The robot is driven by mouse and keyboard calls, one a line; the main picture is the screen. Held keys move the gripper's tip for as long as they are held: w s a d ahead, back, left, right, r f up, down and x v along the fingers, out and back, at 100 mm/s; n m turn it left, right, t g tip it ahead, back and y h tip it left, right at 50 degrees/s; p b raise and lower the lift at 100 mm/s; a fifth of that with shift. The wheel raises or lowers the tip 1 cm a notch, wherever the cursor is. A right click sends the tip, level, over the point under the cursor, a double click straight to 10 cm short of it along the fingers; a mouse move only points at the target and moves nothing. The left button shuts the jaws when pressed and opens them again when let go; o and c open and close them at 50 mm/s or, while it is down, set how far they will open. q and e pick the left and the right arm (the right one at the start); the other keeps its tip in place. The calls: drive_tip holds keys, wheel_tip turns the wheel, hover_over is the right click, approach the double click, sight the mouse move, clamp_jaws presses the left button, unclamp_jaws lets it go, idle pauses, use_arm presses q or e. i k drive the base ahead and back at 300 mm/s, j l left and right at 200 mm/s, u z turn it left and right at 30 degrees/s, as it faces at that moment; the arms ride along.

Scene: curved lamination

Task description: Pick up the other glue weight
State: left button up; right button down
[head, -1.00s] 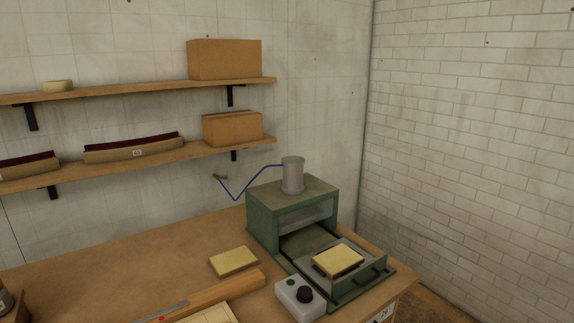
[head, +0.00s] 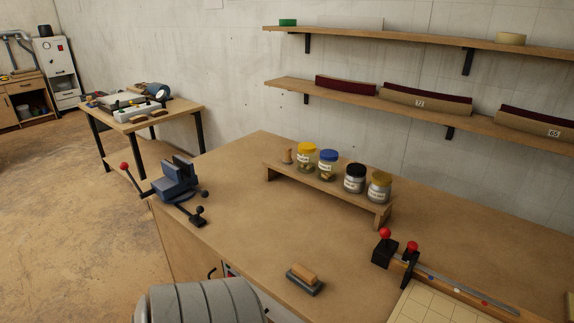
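A small dark block with a wooden top (head: 305,278) lies near the front edge of the workbench (head: 240,225); it could be a glue weight, but I cannot tell for certain. Small brown-topped pieces (head: 158,113) lie on the far table at the left; they are too small to identify. Neither of my grippers is in the head view. A grey ribbed rounded part at the bottom edge looks like part of my own arm, with no fingers showing.
A blue vise (head: 178,181) stands at the bench's left corner. A low wooden riser (head: 322,187) holds several lidded jars. Red-knobbed clamps (head: 386,248) and a pale gridded board (head: 440,305) are at the right. The far table (head: 172,125) stands beyond open floor (head: 70,210).

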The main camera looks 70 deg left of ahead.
sight(303, 277)
drive_tip(key=j+u, duration=0.1)
drive_tip(key=u, duration=1.75)
drive_tip(key=i+l+z, duration=0.3)
drive_tip(key=k+j, duration=0.05)
drive_tip(key=j, duration=0.05)
